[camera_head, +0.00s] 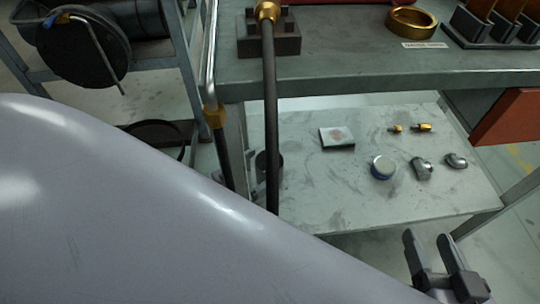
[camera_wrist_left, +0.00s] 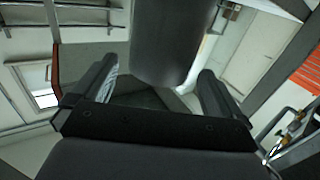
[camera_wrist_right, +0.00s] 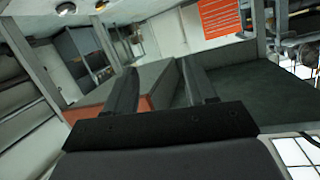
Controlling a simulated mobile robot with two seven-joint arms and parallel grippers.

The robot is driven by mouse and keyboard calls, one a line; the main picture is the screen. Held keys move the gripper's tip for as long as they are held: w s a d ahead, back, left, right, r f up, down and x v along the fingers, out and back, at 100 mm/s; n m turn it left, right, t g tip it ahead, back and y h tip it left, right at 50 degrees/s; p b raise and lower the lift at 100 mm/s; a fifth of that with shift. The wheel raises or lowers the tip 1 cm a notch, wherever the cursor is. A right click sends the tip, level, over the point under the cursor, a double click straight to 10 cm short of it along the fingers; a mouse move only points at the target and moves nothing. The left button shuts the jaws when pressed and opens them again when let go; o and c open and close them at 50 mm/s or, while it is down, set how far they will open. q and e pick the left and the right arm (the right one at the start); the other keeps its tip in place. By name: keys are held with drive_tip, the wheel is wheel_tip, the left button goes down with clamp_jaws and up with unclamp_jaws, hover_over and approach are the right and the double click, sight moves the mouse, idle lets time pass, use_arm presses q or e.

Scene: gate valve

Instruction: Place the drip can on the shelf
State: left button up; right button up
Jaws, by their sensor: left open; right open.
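The lower shelf (camera_head: 310,205) shows under the bench in the head view. A dark grey can-like cup (camera_head: 262,164) stands at its left end, partly hidden behind a hanging hose; I cannot tell for sure that it is the drip can. My right gripper (camera_head: 429,242) is open and empty in front of the shelf's right front corner; its spread fingers also show in the right wrist view (camera_wrist_right: 158,72). My left gripper (camera_wrist_left: 158,70) is open in the left wrist view. A dark rounded cylinder (camera_wrist_left: 172,45) shows beyond its fingers; I cannot tell what it is.
On the shelf are a flat box (camera_head: 337,138), a blue-sided round tin (camera_head: 383,167), brass fittings (camera_head: 422,128) and grey fittings (camera_head: 422,170). The bench top (camera_head: 340,72) lies above. The hose (camera_head: 270,120) hangs before the shelf's left end. My own pale arm link covers the lower left.

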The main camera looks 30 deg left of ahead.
use_arm(q)
drive_tip(key=p+v, duration=0.1)
drive_tip(key=v, duration=0.6)
idle(0.5)
